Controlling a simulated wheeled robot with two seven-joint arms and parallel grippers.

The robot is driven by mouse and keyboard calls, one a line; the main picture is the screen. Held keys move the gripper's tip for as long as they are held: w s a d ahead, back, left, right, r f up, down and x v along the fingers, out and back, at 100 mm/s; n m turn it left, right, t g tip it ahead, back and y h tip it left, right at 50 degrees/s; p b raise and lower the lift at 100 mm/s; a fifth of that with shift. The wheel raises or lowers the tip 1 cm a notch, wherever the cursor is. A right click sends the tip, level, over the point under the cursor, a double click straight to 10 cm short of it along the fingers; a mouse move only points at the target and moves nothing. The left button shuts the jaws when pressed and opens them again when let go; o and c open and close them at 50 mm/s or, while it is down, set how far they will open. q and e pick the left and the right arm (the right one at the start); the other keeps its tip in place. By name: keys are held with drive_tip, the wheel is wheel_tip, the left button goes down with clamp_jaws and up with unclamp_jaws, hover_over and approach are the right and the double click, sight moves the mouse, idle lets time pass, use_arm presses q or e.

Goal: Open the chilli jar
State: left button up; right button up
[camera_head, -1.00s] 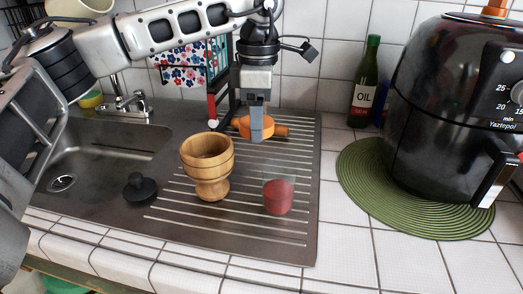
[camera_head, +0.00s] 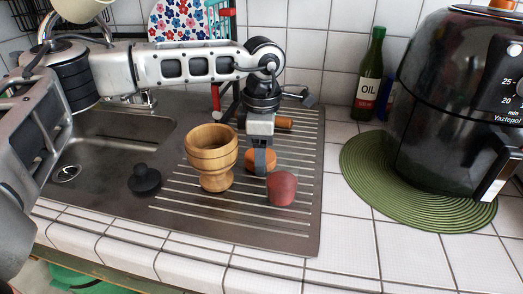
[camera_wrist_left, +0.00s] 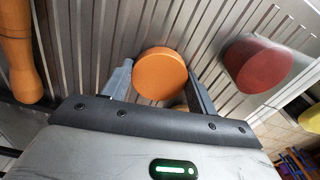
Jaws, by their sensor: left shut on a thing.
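The chilli jar (camera_head: 282,188), with red contents, stands on the ribbed steel drainer. It also shows in the wrist view (camera_wrist_left: 257,62), right of the fingers. My left gripper (camera_head: 262,165) is just left of and behind the jar. It is shut on a round orange lid (camera_head: 258,160), apart from the jar. In the wrist view the lid (camera_wrist_left: 160,73) lies between the two fingers. I cannot tell whether the lid touches the drainer. My right gripper is not in view.
A wooden mortar (camera_head: 212,158) stands left of my gripper. A black plug (camera_head: 144,178) lies near the sink (camera_head: 90,150). An oil bottle (camera_head: 370,75) and a black air fryer (camera_head: 455,100) on a green mat (camera_head: 375,195) stand to the right. The drainer's front is clear.

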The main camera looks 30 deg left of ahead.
use_arm(q)
drive_tip(key=shift+f, duration=0.2)
drive_tip(key=o, duration=1.1)
drive_tip(key=shift+r, duration=0.1)
wheel_tip(320, 180, up, 12)
drive_tip(key=shift+r, duration=0.15)
